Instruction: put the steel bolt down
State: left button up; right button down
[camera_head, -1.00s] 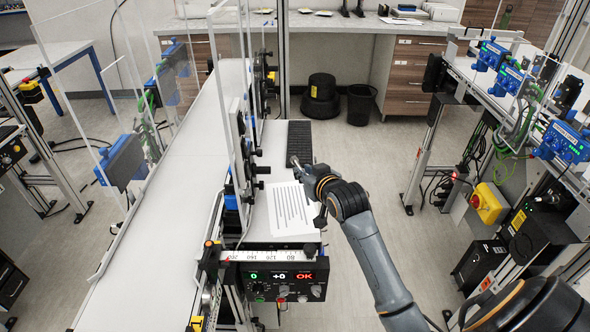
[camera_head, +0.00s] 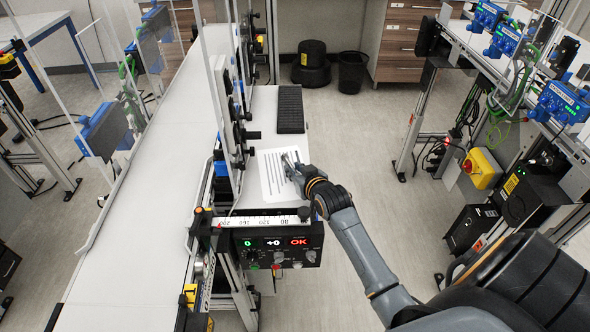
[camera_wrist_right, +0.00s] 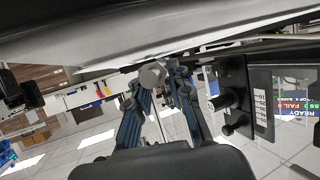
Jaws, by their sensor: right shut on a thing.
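The steel bolt shows in the right wrist view as a round grey head (camera_wrist_right: 152,75) between the fingertips, with a thin shank behind it. My right gripper (camera_wrist_right: 163,82) is shut on it. In the head view my right gripper (camera_head: 290,163) is over the white sheet with dark stripes (camera_head: 270,195), near its right edge. The bolt is too small there to tell apart from the fingers, and I cannot tell whether it touches the sheet. My left gripper is in neither view.
A dark ribbed pad (camera_head: 290,115) lies behind the sheet. A control box (camera_head: 278,244) with lit displays hangs at the front. Black-knobbed fixtures (camera_head: 243,135) and clear panels stand to the left, beside the long white belt (camera_head: 150,185). Open floor lies to the right.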

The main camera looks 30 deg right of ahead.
jog(key=shift+f, duration=0.25)
jog(key=shift+f, duration=0.15)
jog(key=c, duration=1.2)
grip_release()
jog(key=shift+s+r, duration=0.1)
jog(key=shift+r, duration=0.1)
jog(key=b+v, duration=0.1)
jog(key=v, duration=1.1)
jog(key=shift+f, duration=0.1)
